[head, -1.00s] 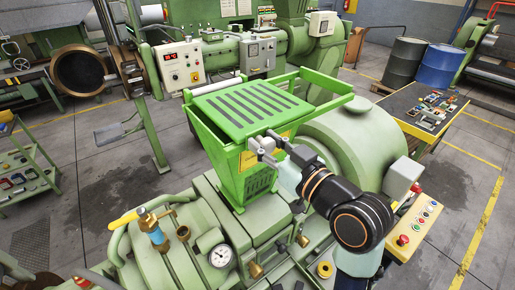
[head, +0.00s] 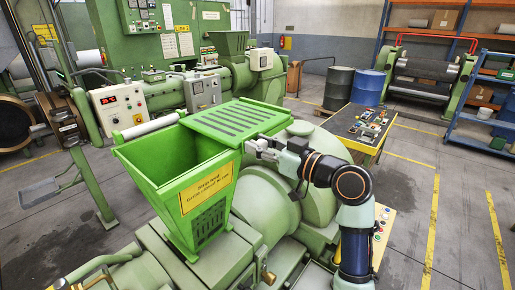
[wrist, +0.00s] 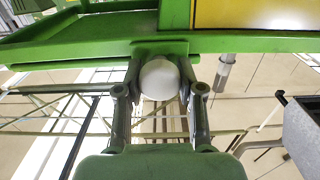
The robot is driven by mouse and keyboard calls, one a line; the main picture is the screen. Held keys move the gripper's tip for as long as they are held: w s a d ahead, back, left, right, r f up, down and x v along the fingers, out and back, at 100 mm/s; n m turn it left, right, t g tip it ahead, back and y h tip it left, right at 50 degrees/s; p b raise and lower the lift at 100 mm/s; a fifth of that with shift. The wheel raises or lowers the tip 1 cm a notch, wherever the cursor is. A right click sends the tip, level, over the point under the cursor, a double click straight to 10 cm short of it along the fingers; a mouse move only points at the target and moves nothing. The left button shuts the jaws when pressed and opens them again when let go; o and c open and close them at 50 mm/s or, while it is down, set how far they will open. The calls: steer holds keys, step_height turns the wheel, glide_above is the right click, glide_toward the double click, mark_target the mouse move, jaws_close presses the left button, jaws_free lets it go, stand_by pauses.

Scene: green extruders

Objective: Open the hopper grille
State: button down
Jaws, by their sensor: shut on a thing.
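The green hopper (head: 160,180) has a yellow label on its front and stands on the machine. Its left part is uncovered and shows the hollow inside. The slotted green grille (head: 235,120) lies flat over the right end, reaching past the hopper's right side. My gripper (head: 260,147) is at the grille's front right edge. In the wrist view my gripper (wrist: 160,95) is shut on a pale round knob (wrist: 159,78), which sits below a green edge. The knob is hidden by the fingers in the head view.
A rounded green housing (head: 312,180) lies right of the hopper, under my arm. A white roller bar (head: 151,126) is at the hopper's back left. A control box (head: 120,106) stands behind it. A table with small parts (head: 360,130) is farther right.

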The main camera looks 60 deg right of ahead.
steer(key=c, duration=0.7)
jaws_free()
steer(key=s, duration=0.4)
steer(key=s+a, duration=0.1)
steer(key=s, duration=0.3)
steer(key=s+a, duration=0.1)
steer(key=s, duration=0.2)
steer(key=shift+s, duration=0.4)
